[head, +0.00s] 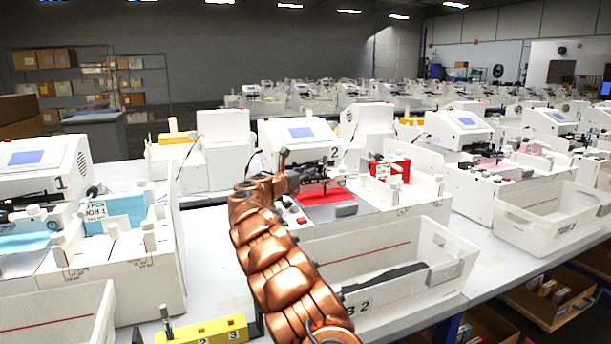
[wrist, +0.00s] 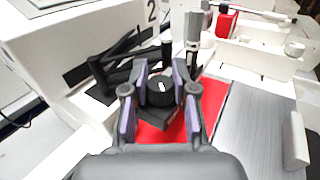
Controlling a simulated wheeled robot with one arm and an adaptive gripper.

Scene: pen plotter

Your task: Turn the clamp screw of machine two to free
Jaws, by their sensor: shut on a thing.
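Machine two (head: 303,135) is a white plotter marked with a 2, with a blue screen on top and a red sheet (head: 325,196) on its bed. In the wrist view the clamp screw (wrist: 160,92) is a round black knob with a white mark on its top, above the red sheet (wrist: 150,137). My gripper (wrist: 161,88) is shut on the knob, with a finger pad on its left and right sides. In the head view my gripper (head: 292,180) is at the front left of machine two, and my copper arm hides part of the machine; the knob cannot be made out there.
Machine one (head: 40,165) stands on the left with blue sheets. A white bin (head: 440,240) marked 2 stands in front of machine two. A yellow block (head: 205,330) lies at the front edge. A red holder (head: 388,168) stands right of the bed. Another white plotter (head: 455,130) stands further right.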

